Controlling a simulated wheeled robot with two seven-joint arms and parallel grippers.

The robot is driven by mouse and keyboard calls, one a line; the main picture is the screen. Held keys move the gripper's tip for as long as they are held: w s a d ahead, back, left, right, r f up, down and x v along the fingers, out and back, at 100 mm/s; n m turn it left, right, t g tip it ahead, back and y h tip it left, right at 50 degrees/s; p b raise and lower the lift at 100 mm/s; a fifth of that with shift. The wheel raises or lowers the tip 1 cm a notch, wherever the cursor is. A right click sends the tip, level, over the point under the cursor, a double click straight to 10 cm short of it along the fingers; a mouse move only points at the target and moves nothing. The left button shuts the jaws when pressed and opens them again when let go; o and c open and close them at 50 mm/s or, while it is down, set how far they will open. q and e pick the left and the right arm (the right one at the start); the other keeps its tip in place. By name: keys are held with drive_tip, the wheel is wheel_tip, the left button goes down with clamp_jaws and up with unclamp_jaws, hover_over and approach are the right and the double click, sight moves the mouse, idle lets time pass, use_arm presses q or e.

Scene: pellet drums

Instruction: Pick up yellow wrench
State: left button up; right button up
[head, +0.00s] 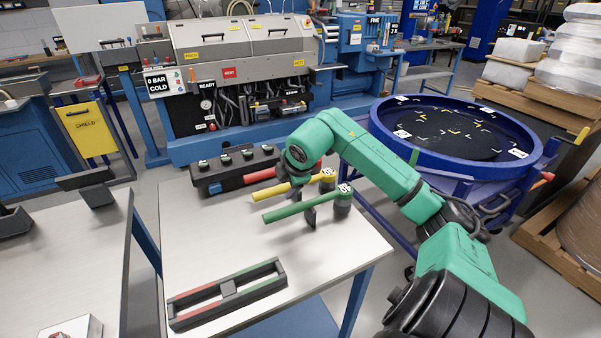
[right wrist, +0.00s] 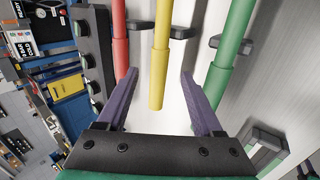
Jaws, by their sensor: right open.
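The yellow wrench (head: 283,189) lies across dark supports on the white table, between a red wrench and a green wrench. Its head end at the right carries a black-and-white tag. My right arm reaches over the table from the right; its wrist hides the gripper's fingers in the head view. In the right wrist view my right gripper (right wrist: 158,73) is open, with its two purple fingers on either side of the yellow handle (right wrist: 159,55). The handle's free end lies between the fingers, and I see no contact.
The green wrench (head: 300,207) is in front and the red wrench (head: 262,175) behind. A dark box with knobs (head: 232,173) stands at the table's back. A black tray with red and green strips (head: 228,291) lies at the front. A blue round bin (head: 455,170) stands right.

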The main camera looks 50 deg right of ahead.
sight(282, 187)
drive_tip(key=p+x, duration=0.2)
drive_tip(key=x, duration=0.3)
drive_tip(key=shift+w+f+p, duration=0.1)
drive_tip(key=shift+w+p, duration=0.1)
drive_tip(key=shift+p, duration=0.2)
drive_tip(key=shift+w+d+f, duration=0.15)
drive_tip(key=shift+w+f, duration=0.05)
drive_tip(key=shift+f, duration=0.2)
clamp_jaws()
drive_tip(key=shift+r, duration=0.15)
idle(0.4)
